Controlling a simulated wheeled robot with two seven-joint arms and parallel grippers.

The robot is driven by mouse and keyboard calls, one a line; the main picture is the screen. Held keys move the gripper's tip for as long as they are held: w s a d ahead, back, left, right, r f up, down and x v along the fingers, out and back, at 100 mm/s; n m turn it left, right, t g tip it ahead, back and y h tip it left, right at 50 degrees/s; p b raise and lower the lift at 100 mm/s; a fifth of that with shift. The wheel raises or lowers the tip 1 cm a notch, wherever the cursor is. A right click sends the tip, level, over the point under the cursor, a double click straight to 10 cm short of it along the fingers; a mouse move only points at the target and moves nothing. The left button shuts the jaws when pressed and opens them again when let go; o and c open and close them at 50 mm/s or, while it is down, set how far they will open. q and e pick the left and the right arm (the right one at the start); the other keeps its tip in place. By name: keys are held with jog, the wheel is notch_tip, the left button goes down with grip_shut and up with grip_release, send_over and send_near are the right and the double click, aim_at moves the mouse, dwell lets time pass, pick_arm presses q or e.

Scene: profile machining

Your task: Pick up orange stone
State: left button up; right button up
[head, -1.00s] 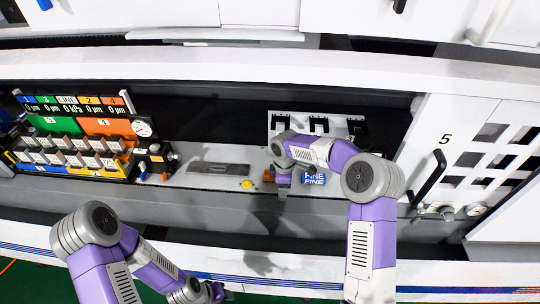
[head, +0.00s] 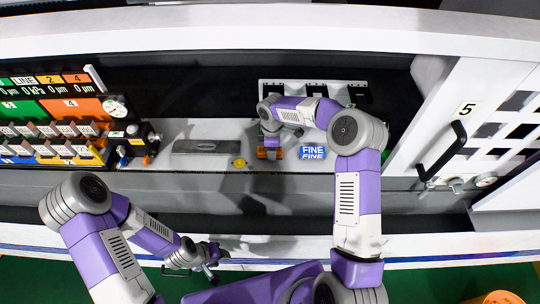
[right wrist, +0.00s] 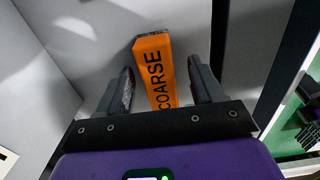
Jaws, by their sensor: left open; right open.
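The orange stone (right wrist: 155,72), a bar marked COARSE, lies between the two open fingers of my right gripper (right wrist: 160,88) in the right wrist view. A gap shows on each side of it, wider on the right. In the head view the orange stone (head: 262,153) shows partly, on the grey shelf, with my right gripper (head: 270,146) over it and hiding its middle. My left gripper (head: 211,256) is open and empty at the front, low in the head view, far from the stone.
A blue stone (head: 312,152) marked FINE lies just right of the orange one. A yellow round item (head: 239,162) and a dark flat plate (head: 207,147) lie to the left. A dark-slotted rack (head: 316,88) stands behind. A panel with a black handle (head: 440,151) bounds the right.

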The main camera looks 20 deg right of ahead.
jog(key=shift+w+f, duration=0.15)
jog(key=shift+f, duration=0.6)
jog(key=shift+r, duration=0.1)
jog(key=shift+c, duration=0.3)
jog(key=shift+c, duration=1.1)
jog(key=c, duration=0.8)
notch_tip(320, 180, up, 18)
jog(key=shift+r+p, duration=0.1)
jog(key=shift+p, duration=0.2)
